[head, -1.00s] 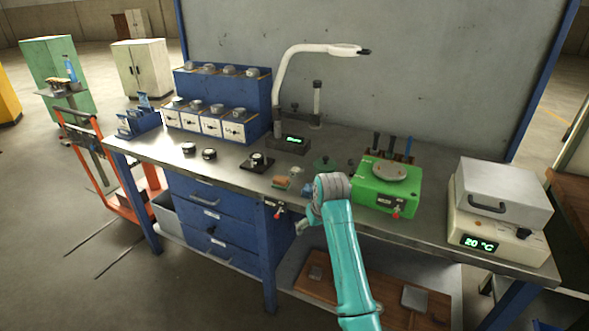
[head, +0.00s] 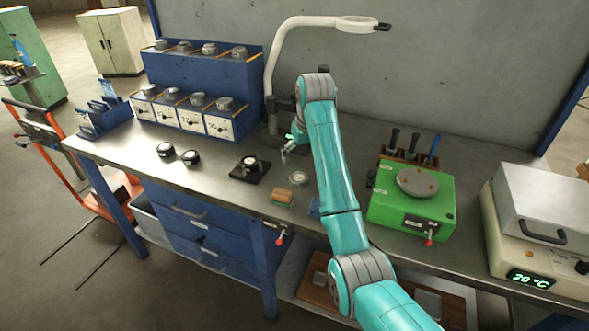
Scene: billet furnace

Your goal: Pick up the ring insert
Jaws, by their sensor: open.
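Several small round pieces could be the ring insert, and I cannot tell which one it is. Two dark round pieces with pale tops, a left one (head: 165,150) and a right one (head: 191,157), lie on the left of the bench. Another round piece (head: 250,161) sits on a black square pad (head: 239,174). A small pale round dish (head: 298,178) lies nearer the arm. My gripper (head: 287,153) is small in the head view, above the bench right of the black pad. It is open, with nothing visible in it. My arm hides the bench behind it.
A blue stepped rack (head: 207,76) with grey round parts and labelled boxes stands at the back left. A white lamp arm (head: 277,70) rises behind my gripper. An orange-brown block (head: 282,196) lies near the front edge.

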